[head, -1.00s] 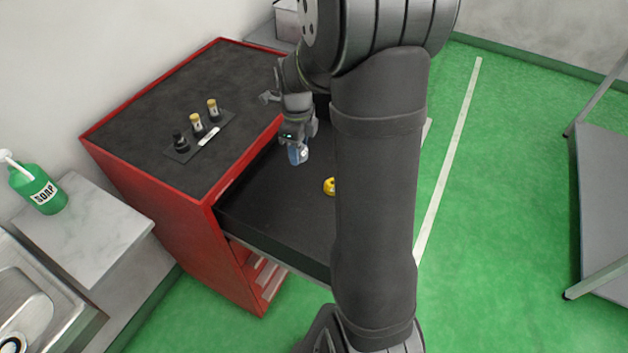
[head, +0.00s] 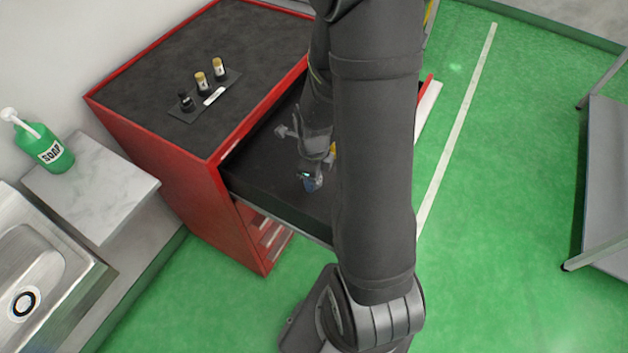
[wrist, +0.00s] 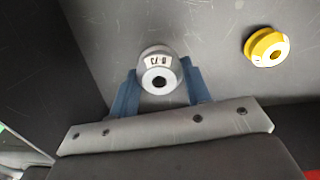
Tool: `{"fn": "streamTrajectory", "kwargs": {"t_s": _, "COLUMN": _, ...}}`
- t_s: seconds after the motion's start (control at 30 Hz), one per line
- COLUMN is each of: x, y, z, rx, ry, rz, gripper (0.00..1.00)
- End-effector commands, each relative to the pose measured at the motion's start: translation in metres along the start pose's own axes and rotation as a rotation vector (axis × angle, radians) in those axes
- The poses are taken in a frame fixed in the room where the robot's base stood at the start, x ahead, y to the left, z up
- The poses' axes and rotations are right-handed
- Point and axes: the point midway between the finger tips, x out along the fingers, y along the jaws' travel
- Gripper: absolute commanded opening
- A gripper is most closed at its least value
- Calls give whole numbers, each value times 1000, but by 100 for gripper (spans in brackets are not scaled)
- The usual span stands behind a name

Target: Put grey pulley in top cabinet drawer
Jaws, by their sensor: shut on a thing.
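The grey pulley (wrist: 160,72) sits between the blue fingers of my gripper (wrist: 158,90) in the wrist view, its labelled face and dark centre hole showing. My gripper (head: 311,184) is shut on it and is low inside the open top drawer (head: 265,170) of the red cabinet (head: 170,165) in the head view. The pulley is hidden in the head view. I cannot tell whether it touches the drawer floor.
A yellow pulley (wrist: 267,47) lies in the drawer, right of the grey one in the wrist view. Small bottles (head: 202,83) stand on a dark plate on the cabinet top. A soap bottle (head: 48,147) stands left. Bare drawer floor shows around the gripper.

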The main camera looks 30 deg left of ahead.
Motion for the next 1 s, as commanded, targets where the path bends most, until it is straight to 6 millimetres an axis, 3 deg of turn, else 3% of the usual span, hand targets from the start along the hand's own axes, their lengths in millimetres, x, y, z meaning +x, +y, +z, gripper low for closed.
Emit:
{"fn": "streamTrajectory", "kwargs": {"t_s": 0.4, "x": 39, "y": 0, "z": 0, "rx": 0, "ry": 1, "rz": 2, "gripper": 21}}
{"fn": "streamTrajectory", "kwargs": {"t_s": 0.87, "x": 46, "y": 0, "z": 0, "rx": 0, "ry": 0, "rz": 1, "gripper": 21}}
{"fn": "streamTrajectory", "kwargs": {"t_s": 0.9, "x": 47, "y": 0, "z": 0, "rx": 0, "ry": 0, "rz": 0, "gripper": 48}}
{"fn": "streamTrajectory", "kwargs": {"t_s": 1.0, "x": 46, "y": 0, "z": 0, "rx": 0, "ry": 0, "rz": 0, "gripper": 66}}
